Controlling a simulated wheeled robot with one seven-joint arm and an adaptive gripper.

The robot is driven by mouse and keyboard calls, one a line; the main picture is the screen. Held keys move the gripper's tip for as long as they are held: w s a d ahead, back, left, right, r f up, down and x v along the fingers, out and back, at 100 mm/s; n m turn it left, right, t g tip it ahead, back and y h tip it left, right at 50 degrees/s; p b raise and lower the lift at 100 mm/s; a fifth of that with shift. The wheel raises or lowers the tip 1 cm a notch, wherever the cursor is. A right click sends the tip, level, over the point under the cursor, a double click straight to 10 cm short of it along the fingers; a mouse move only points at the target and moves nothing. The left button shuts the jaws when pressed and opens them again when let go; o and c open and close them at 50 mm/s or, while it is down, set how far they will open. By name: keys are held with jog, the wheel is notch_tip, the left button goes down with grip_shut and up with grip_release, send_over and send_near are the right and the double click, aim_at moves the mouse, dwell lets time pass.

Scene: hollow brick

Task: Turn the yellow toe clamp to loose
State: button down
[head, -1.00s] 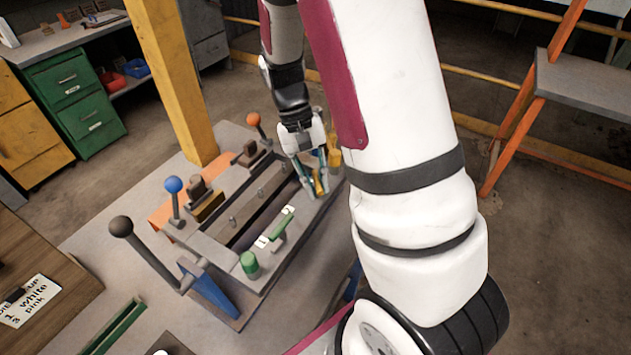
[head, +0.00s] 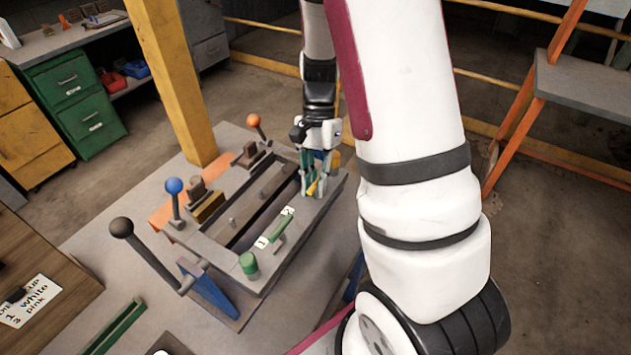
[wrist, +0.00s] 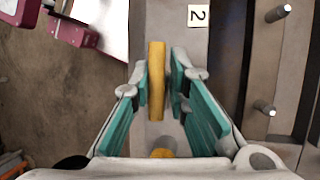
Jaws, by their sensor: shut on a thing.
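The yellow toe clamp (wrist: 156,80) is a narrow yellow bar, upright in the wrist view, on the grey frame of the fixture. My gripper (wrist: 158,88) has its teal-padded fingers on either side of the bar, shut on it. In the head view my gripper (head: 316,185) is at the far right corner of the fixture, and a bit of the yellow clamp (head: 313,187) shows between the fingers. A second yellow piece (wrist: 162,153) shows at the bottom of the wrist view, mostly hidden by my gripper.
A green clamp (head: 281,227) and a green knob (head: 249,264) are on the same frame rail. A label "2" (wrist: 198,15) lies beside the yellow bar. Levers with blue (head: 174,186), orange (head: 253,120) and black (head: 122,228) balls stand around the fixture. A yellow post (head: 172,80) rises behind.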

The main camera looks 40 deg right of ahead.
jog(key=shift+s+d, duration=0.15)
jog(key=shift+s, duration=0.15)
jog(key=c, duration=1.6)
grip_release()
jog(key=shift+c, duration=0.2)
jog(key=shift+w, duration=0.1)
jog(key=shift+r, duration=0.1)
jog(key=shift+w+r, duration=0.2)
jog(key=shift+r, duration=0.05)
jog(key=v, duration=1.1)
jog(key=shift+d, duration=0.15)
jog(key=shift+s+r, duration=0.1)
